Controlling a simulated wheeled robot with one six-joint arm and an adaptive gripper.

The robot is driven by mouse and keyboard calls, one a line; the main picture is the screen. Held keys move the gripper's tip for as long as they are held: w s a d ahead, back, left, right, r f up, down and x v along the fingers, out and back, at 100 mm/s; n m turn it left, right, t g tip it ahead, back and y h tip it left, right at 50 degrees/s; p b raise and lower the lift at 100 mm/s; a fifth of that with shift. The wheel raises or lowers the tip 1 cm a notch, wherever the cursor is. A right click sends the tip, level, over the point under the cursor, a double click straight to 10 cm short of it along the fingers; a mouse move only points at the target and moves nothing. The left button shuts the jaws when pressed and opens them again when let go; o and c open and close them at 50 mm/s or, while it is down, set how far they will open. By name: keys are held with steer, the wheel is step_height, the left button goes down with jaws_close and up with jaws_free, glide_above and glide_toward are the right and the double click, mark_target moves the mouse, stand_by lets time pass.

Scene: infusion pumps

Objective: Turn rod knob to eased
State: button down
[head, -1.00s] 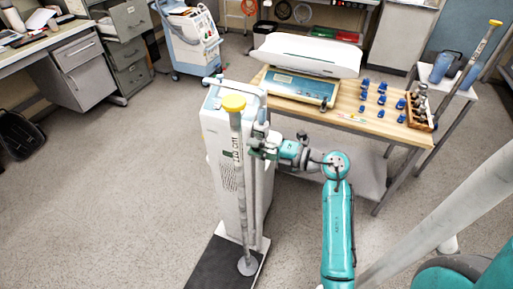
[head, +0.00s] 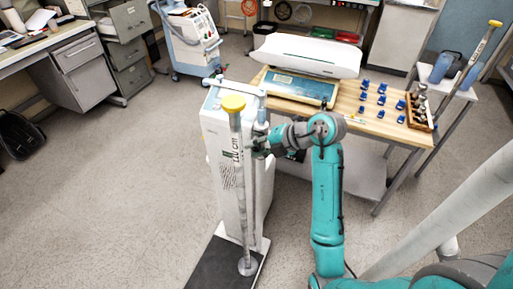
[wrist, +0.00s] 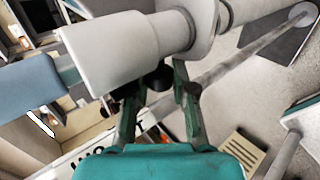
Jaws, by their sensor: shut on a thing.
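I cannot read the knob's setting.
A dark platform (head: 222,266) lies at the rod's foot.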

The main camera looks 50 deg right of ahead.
steer(key=shift+a+f, duration=0.1)
steer(key=c, duration=0.9)
jaws_free()
steer(key=shift+c, duration=0.2)
steer(key=shift+s+d+r, duration=0.25)
steer(key=shift+s+r, duration=0.05)
steer(key=shift+r, duration=0.05)
steer(key=v, duration=0.6)
steer(key=shift+s+r, duration=0.15)
steer(key=shift+s, duration=0.05)
